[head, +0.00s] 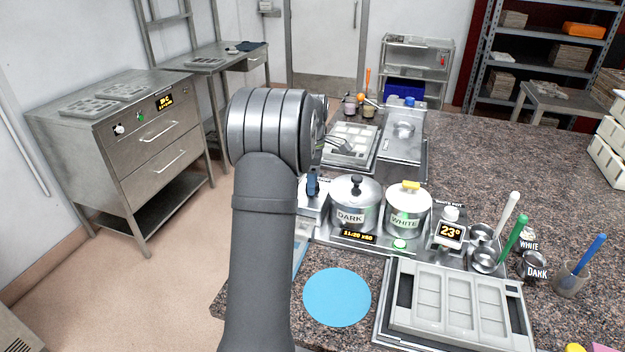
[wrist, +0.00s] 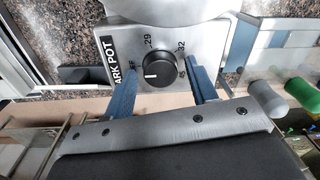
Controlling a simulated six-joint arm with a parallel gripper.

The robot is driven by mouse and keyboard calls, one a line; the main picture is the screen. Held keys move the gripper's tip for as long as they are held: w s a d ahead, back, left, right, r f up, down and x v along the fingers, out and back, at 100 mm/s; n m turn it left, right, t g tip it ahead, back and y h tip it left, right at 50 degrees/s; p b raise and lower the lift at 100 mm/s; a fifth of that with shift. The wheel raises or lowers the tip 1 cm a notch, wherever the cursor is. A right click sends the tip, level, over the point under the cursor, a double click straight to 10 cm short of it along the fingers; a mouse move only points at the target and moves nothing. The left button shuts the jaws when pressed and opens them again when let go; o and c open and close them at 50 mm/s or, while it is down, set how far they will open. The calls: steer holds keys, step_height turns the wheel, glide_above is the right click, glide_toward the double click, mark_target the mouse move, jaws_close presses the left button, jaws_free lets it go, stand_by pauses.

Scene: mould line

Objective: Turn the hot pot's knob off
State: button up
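In the wrist view a round black knob (wrist: 157,72) sits on a grey metal panel (wrist: 213,45) labelled DARK POT, its first letter hidden. Around it are marks 29, 32 and 45, and a partly covered mark ending in F at the left. Its white pointer line points left, close to that mark. My gripper (wrist: 163,82) is open, its blue fingers on either side of the knob, with gaps visible. In the head view the lidded DARK pot (head: 352,218) stands beside the WHITE pot (head: 408,222). My gripper (head: 313,183) is left of the DARK pot; the knob is hidden there.
A display (head: 358,237) reading 11:20 x50 and a green button (head: 400,244) are in front of the pots. A 23° readout (head: 451,232) stands to the right. A mould tray (head: 455,304) and blue disc (head: 337,297) lie in front. The counter at far right is mostly clear.

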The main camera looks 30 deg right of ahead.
steer(key=shift+r, duration=0.1)
step_height(320, 180, up, 17)
steer(key=shift+w+d, duration=0.25)
steer(key=shift+w, duration=0.15)
stand_by(0.7)
steer(key=f, duration=1.7)
steer(key=shift+s+a+f, duration=0.15)
steer(key=shift+s+a, duration=0.1)
steer(key=shift+s, duration=0.15)
